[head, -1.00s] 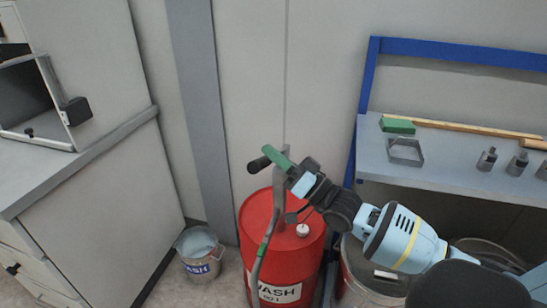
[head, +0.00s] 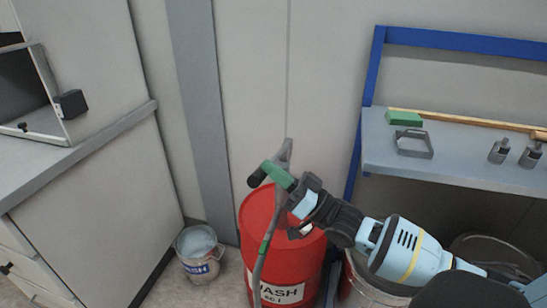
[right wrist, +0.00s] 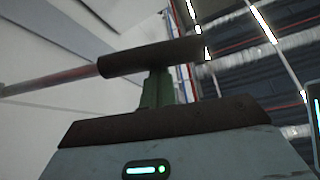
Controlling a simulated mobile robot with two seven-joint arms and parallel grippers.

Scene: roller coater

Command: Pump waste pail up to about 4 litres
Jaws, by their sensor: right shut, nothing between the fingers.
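A red drum (head: 257,212) marked WASH stands on the floor in the head view, with a grey hand pump (head: 284,155) rising from its top. A hose (head: 261,262) runs down the drum's front. The pump handle's black grip (head: 256,178) points left. My right gripper (head: 275,173) has green fingers that are shut and empty, right at the handle. In the right wrist view the dark grip (right wrist: 150,56) lies across the ends of the green fingers (right wrist: 157,88); they appear to touch it. My left gripper is out of view.
A grey cabinet (head: 95,200) stands at the left. At the right is a blue-framed bench (head: 400,157) with a green block (head: 404,118) and small metal parts. A metal container (head: 362,285) stands below it, partly hidden by my right arm.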

